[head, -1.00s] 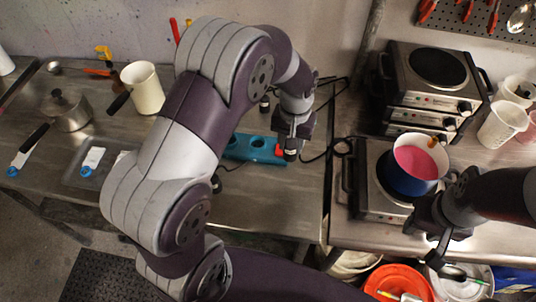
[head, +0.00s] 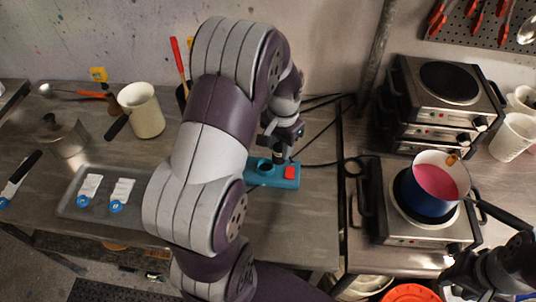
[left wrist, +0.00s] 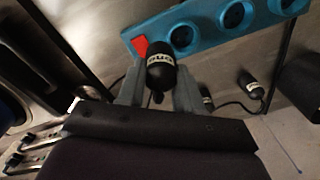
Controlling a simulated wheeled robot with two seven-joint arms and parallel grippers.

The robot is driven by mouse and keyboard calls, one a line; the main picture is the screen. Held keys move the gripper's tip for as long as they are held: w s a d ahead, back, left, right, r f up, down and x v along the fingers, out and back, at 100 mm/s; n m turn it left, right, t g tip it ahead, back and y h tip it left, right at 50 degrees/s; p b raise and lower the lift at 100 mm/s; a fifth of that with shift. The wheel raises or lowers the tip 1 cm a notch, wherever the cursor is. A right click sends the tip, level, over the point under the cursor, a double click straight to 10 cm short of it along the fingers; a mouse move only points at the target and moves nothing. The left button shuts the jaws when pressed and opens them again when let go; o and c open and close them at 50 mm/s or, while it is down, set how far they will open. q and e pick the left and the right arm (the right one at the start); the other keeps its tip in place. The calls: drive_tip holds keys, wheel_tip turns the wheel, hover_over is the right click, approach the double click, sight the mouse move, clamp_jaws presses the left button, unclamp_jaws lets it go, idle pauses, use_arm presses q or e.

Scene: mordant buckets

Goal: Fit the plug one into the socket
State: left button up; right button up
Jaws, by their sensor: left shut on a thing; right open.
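My left gripper (head: 282,140) is shut on a black plug (head: 279,156) with a pale lettered band; the plug also shows between the fingers in the left wrist view (left wrist: 160,72). In the head view the plug overlaps the teal socket strip (head: 258,180), left of its red switch (head: 290,172). In the left wrist view the strip (left wrist: 205,22) lies beyond the plug, which appears close to the red switch (left wrist: 141,46). I cannot tell whether they touch. The strip has round sockets. My right gripper (head: 456,287) is open at the lower right, partly cut off.
Other black plugs (left wrist: 251,88) (left wrist: 207,99) on cables lie near the strip. A grey tray (head: 75,205) and cream jug (head: 143,112) are to the left. A pot of pink liquid (head: 432,200) sits on a hotplate (head: 400,228) to the right, its handle sticking out.

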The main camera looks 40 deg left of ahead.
use_arm(q)
drive_tip(key=a+f, duration=0.1)
drive_tip(key=a, duration=0.1)
drive_tip(key=s+a+f, duration=0.1)
drive_tip(key=a, duration=0.1)
drive_tip(key=shift+f+p, duration=0.3)
drive_tip(key=shift+f, duration=0.05)
wheel_tip(320, 180, down, 4)
drive_tip(key=shift+d+r+p, duration=0.1)
drive_tip(key=shift+r+p, duration=0.1)
drive_tip(key=shift+p, duration=0.15)
drive_tip(key=shift+w+f, duration=0.1)
drive_tip(key=shift+f, duration=0.15)
drive_tip(key=o, duration=1.1)
